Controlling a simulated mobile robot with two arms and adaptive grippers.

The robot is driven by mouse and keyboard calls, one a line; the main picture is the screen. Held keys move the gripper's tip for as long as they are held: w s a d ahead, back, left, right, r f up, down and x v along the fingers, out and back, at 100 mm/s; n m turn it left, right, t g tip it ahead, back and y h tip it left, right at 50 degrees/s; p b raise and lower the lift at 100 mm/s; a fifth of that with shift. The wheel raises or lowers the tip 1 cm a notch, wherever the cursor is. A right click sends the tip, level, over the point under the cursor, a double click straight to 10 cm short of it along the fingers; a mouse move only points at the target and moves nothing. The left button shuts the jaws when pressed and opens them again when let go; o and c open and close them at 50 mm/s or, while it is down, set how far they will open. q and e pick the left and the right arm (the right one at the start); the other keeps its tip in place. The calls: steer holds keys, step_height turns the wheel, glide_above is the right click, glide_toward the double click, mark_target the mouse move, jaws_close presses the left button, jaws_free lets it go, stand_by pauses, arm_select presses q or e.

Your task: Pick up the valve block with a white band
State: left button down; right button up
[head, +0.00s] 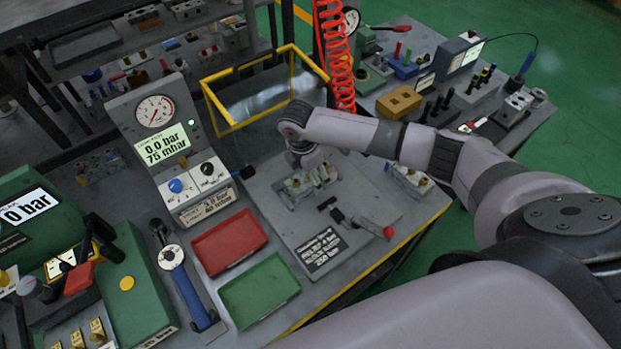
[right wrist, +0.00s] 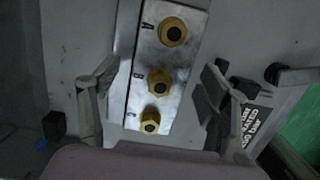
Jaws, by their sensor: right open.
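In the right wrist view a metallic valve block (right wrist: 143,85) with yellow fittings with dark centres lies between the fingers of my right gripper (right wrist: 155,92). The fingers are apart, one on each side of the block, and I see no clear grip on it. In the head view my right gripper (head: 308,183) points down over a block on the grey plate, largely covering it. Another valve block (head: 411,181) shows partly behind my right arm, near the bench's right edge. I cannot make out a white band on either block. My left gripper is not in view.
A red tray (head: 229,241) and a green tray (head: 260,290) lie left of the grey plate (head: 345,238). A pressure gauge unit (head: 154,125) stands behind them. A red-ended handle (head: 388,232) lies on the plate's right. A yellow-framed clear guard (head: 265,90) stands behind my gripper.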

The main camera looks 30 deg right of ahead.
jaws_close()
stand_by(0.9)
steer(key=shift+w+r, duration=0.1)
